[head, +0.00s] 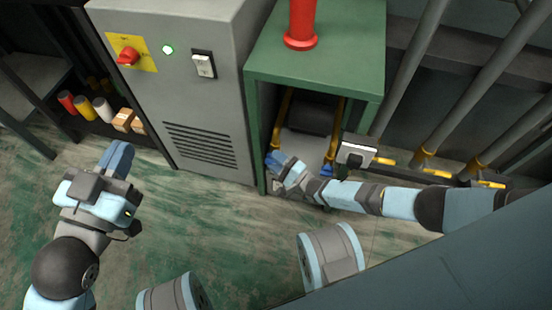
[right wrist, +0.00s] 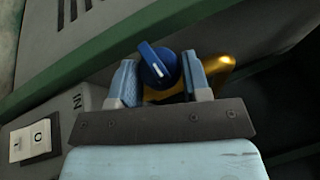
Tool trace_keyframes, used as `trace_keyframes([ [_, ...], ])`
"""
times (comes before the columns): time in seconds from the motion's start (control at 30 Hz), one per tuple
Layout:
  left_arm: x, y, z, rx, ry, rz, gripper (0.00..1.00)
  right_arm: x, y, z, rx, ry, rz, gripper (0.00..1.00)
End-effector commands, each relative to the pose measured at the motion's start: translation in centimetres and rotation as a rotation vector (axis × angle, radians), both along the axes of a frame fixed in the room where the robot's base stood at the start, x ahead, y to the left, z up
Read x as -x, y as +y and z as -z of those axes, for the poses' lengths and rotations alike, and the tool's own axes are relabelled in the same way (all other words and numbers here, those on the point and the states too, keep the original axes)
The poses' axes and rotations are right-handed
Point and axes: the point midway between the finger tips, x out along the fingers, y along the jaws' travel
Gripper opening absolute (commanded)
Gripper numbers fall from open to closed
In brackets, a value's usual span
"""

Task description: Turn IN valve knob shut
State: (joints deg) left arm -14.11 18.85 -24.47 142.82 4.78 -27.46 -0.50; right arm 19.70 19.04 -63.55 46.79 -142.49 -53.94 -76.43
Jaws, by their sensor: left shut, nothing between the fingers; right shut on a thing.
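The IN valve knob is blue with a white mark (right wrist: 157,65) and sits on a yellow pipe in the right wrist view. A panel marked "IN" (right wrist: 77,102) is beside it at the left. My right gripper (right wrist: 160,82) is shut on the knob, one finger at each side; the knob's lower part is partly hidden. In the head view, my right gripper (head: 279,165) reaches the lower opening of the green frame, at the left yellow pipe. A second blue knob (head: 327,170) is on the right yellow pipe. My left gripper (head: 117,158) is shut and empty at the left, above the floor.
A grey cabinet (head: 205,110) with a red switch (head: 127,57) stands left of the green frame (head: 315,68). A small switch box (head: 357,151) is right of the opening. Grey pipes (head: 470,85) slope at the right. A shelf with cans (head: 85,105) is far left. Floor in front is partly clear.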

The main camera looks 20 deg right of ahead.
Motion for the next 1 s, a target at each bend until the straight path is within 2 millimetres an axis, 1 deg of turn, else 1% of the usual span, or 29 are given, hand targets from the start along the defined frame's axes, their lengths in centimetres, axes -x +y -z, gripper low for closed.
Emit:
trace_keyframes([
  [0.13, 0.5, -0.3, 1.1, 0.027, 0.051, -0.004, 0.0, 0.1, 0.0, 0.1, 0.015, 0.013, -0.002, 0.2],
  [0.27, 0.5, -0.3, 1.3, 0.027, 0.056, -0.006, 0.0, 0.1, 0.0, 0.1, 0.014, 0.012, -0.002, 0.2],
  [0.3, 0.5, -0.3, 1.3, 0.027, 0.056, -0.006, 0.0, 0.1, 0.0, 0.1, 0.014, 0.012, -0.002, 0.46],
  [0.4, 0.5, -0.3, 1.2, 0.025, 0.052, -0.006, 0.0, 0.1, 0.0, 0.1, 0.014, 0.012, -0.002, 0.68],
  [0.67, 0.2, -0.1, 0.8, 0.011, 0.034, -0.001, 0.0, 0.1, 0.0, 0.1, 0.014, 0.011, -0.001, 0.68],
  [0.77, 0.2, -0.1, 0.7, 0.01, 0.035, 0.0, 0.0, 0.5, -0.3, 0.1, 0.014, 0.012, -0.001, 0.68],
  [0.87, 0.3, -0.1, 0.4, 0.017, 0.044, 0.002, 0.0, 1.5, -1.0, 0.2, 0.014, 0.012, -0.001, 0.68],
  [1.0, 0.7, -0.3, 0.3, 0.045, 0.083, 0.005, 0.0, 4.0, -2.7, 0.6, 0.015, 0.013, -0.001, 0.68],
])
